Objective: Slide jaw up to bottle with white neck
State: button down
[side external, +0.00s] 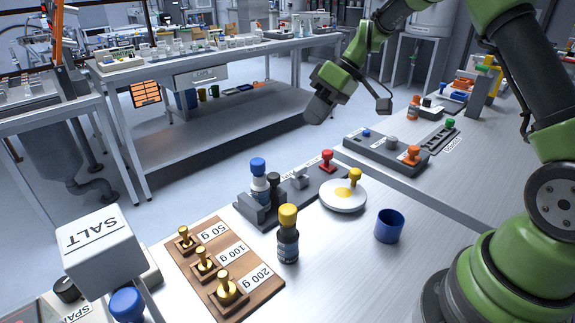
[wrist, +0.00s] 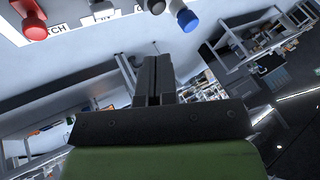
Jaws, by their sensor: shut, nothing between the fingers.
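The blue-capped bottle (side external: 258,178) stands upright in a dark grey rack, with white showing below its cap. It also seems to show in the wrist view as a blue cap with a white neck (wrist: 178,6) at the top edge, its lower part out of frame. A second bottle (side external: 288,240) with a yellow cap and dark body stands on the bench in front of the rack. My gripper (side external: 318,112) hangs in the air beyond the rack, up and right of the blue-capped bottle and apart from it. In the wrist view its fingers (wrist: 154,80) are together and empty.
The rack (side external: 252,210) also holds a black-topped item (side external: 274,188). Nearby are a red knob (side external: 327,158), a white dish (side external: 343,197) and a blue cup (side external: 389,226). A wooden weight board (side external: 195,270) and a SALT box (side external: 100,250) stand at front left.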

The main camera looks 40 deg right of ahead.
notch_tip(320, 180, down, 4)
jog(key=w+d, duration=0.1)
jog(key=d, duration=0.1)
send_near(274, 189)
jog(key=shift+n+y, duration=0.3)
jog(key=shift+n, duration=0.1)
jog(key=w+f, duration=0.2)
jog(key=f, duration=0.1)
jog(key=w+f, duration=0.1)
jog(key=shift+a+f, duration=0.2)
jog(key=shift+a, duration=0.1)
